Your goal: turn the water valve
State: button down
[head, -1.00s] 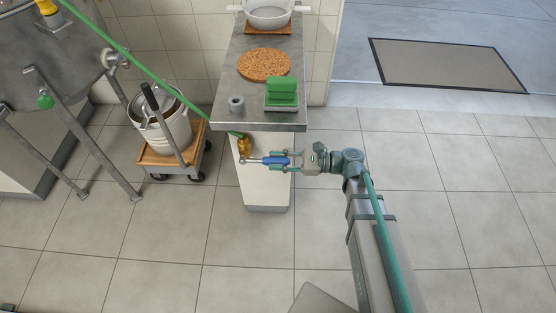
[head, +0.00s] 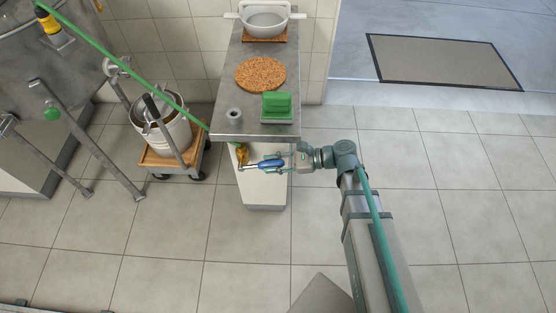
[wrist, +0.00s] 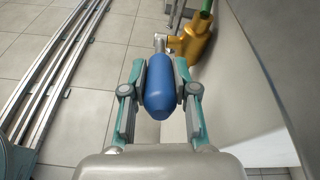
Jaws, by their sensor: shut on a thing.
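The water valve has a brass body (wrist: 195,40) and a blue lever handle (wrist: 160,88). It sits below the front edge of the steel counter, with the green hose at its top. My gripper (wrist: 160,82) is shut on the blue handle, with one finger on each side of it. The joint between lever and brass body is partly visible in the wrist view.
The steel counter (head: 225,122) overhangs the valve and carries a green-topped block (head: 277,106), a cork mat (head: 260,74) and a grey ring-shaped piece (head: 234,115). A wheeled wooden dolly (head: 150,159) with a white bucket stands left. The floor in front is clear.

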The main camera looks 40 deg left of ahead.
jog(key=c, duration=0.9)
grip_release()
jog(key=v, duration=1.2)
